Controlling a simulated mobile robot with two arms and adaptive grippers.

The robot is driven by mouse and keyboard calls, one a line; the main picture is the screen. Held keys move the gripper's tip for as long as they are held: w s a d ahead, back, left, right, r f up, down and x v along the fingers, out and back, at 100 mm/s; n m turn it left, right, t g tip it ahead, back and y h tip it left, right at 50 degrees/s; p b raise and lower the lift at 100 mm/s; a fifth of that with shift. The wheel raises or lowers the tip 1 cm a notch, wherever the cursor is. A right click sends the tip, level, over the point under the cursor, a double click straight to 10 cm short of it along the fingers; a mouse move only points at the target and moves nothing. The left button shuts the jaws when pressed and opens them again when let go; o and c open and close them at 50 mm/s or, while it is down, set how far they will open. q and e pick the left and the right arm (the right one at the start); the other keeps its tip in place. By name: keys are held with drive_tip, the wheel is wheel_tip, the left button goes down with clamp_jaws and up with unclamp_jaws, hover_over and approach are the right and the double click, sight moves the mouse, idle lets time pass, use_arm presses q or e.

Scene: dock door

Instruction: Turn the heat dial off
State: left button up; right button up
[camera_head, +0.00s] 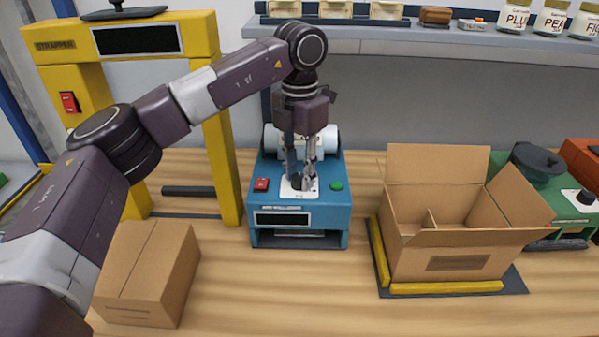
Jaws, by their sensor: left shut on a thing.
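A blue machine (330,212) stands on the bench in the middle of the view. Its top has a white plate (290,193) with a dark dial (297,183), mostly hidden by my fingers. My left gripper (299,178) reaches down from above and is shut on this dial. The dial's pointer direction and the plate's small marks cannot be read. A red switch (261,184) is to the left of the dial and a green button (336,185) to its right. My right gripper is not in view.
A yellow strapper frame (222,150) and a closed carton (150,270) are on the left. An open carton (450,262) sits on a yellow-edged dark mat to the right. A green machine (568,205) with another dark dial (585,196) is at the far right. A shelf (400,36) with jars runs behind.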

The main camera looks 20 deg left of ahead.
sight(299, 177)
use_arm(q)
drive_tip(key=shift+w+r, duration=0.1)
drive_tip(key=shift+r, duration=0.1)
drive_tip(key=o, duration=0.9)
drive_tip(key=shift+o, duration=1.3)
drive_tip(key=shift+f, duration=0.15)
wheel_tip(299, 177, up, 12)
